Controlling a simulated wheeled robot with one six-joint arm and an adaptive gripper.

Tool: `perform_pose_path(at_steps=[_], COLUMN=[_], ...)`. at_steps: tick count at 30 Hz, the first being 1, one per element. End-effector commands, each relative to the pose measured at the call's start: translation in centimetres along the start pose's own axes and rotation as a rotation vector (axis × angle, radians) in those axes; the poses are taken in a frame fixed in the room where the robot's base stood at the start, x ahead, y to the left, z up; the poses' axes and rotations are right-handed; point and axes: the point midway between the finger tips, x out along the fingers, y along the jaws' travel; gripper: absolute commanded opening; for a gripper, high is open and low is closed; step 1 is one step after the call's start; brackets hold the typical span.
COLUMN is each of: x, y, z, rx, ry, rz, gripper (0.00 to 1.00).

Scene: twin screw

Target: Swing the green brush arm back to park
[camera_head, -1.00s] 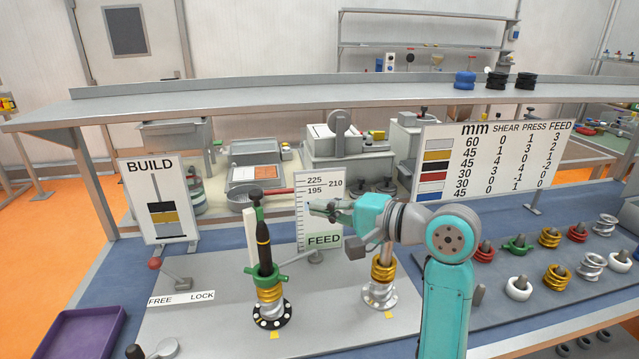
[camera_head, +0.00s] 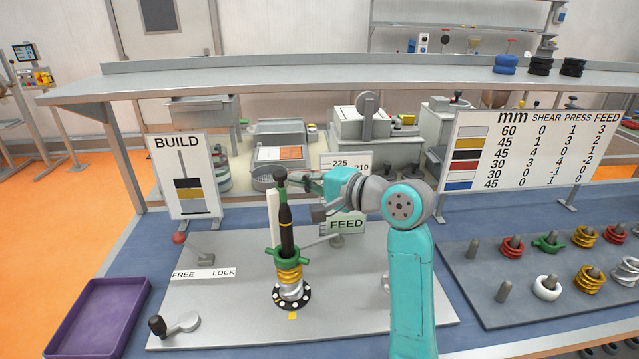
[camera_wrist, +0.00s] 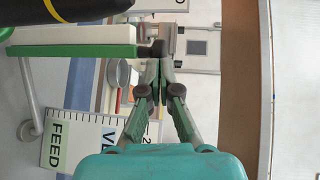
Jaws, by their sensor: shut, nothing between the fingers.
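The green brush arm shows in the wrist view as a green bar with a white strip (camera_wrist: 75,35) and a black knob (camera_wrist: 157,48) at its end. In the head view its white strip (camera_head: 272,215) stands upright beside the black shaft (camera_head: 287,235), with the black knob (camera_head: 280,173) on top. My gripper (camera_head: 290,182) is shut and empty, at knob height just right of the knob. In the wrist view its fingertips (camera_wrist: 162,66) lie right beside the knob; I cannot tell whether they touch. A green collar (camera_head: 290,255) and yellow spring (camera_head: 289,275) surround the shaft's lower part.
The BUILD sign (camera_head: 186,178) and FREE/LOCK lever (camera_head: 203,256) are left. A purple tray (camera_head: 103,310) lies front left, near a black-knobbed crank (camera_head: 175,325). A pegged parts board (camera_head: 480,290) is right.

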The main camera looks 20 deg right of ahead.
Motion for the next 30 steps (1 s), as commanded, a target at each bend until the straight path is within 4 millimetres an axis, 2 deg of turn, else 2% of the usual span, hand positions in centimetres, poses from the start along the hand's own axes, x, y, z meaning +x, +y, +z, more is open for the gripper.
perform_pose_path(at_steps=[6,19,30], x=[1.3,1.6,4.3], y=[0.0,0.0,-0.4], z=[0.0,0.0,-0.8], rx=[0.000,0.003,0.033], ry=[0.001,0.012,0.212], rz=[0.001,0.001,0.003], gripper=[0.00,0.00,0.00])
